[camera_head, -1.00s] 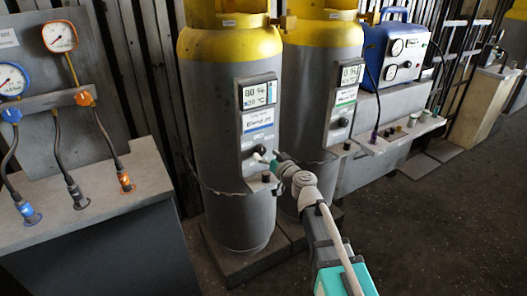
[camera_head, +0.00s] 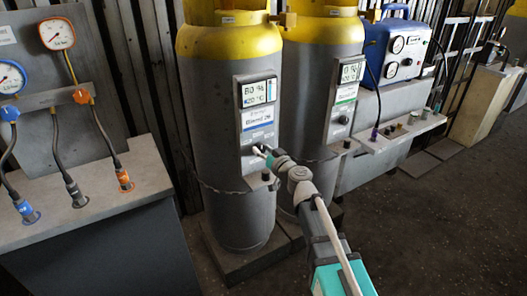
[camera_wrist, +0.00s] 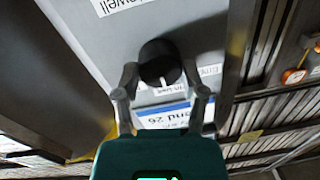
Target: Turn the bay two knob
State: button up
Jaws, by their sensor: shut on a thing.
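A black knob (camera_wrist: 160,60) with a white pointer line shows in the wrist view, on the grey panel of the left cylinder (camera_head: 228,110). My gripper (camera_head: 262,150) reaches that panel, below its display and the "Blend 26" label. In the wrist view the two grey fingers of my gripper (camera_wrist: 164,82) stand on either side of the knob, shut on it. In the head view the fingers mostly hide the knob. The right cylinder (camera_head: 318,75) has a similar panel with its own dark knob (camera_head: 343,120). I cannot read a bay number on either panel.
A dark peg (camera_head: 266,176) sticks out just below my gripper. A chain (camera_head: 215,187) hangs across the left cylinder. A gauge bench (camera_head: 100,210) with hoses stands left, and a blue unit (camera_head: 395,48) stands right. Open floor (camera_head: 430,220) lies at the lower right.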

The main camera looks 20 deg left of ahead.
jog(key=shift+d, duration=0.1)
jog(key=shift+c, duration=0.2)
jog(key=shift+m, duration=0.5)
jog(key=m, duration=0.5)
jog(key=shift+w+f+t+b, duration=0.1)
jog(key=shift+t+b, duration=0.2)
jog(key=shift+b, duration=0.1)
jog(key=m, duration=0.6)
jog(key=shift+a, duration=0.2)
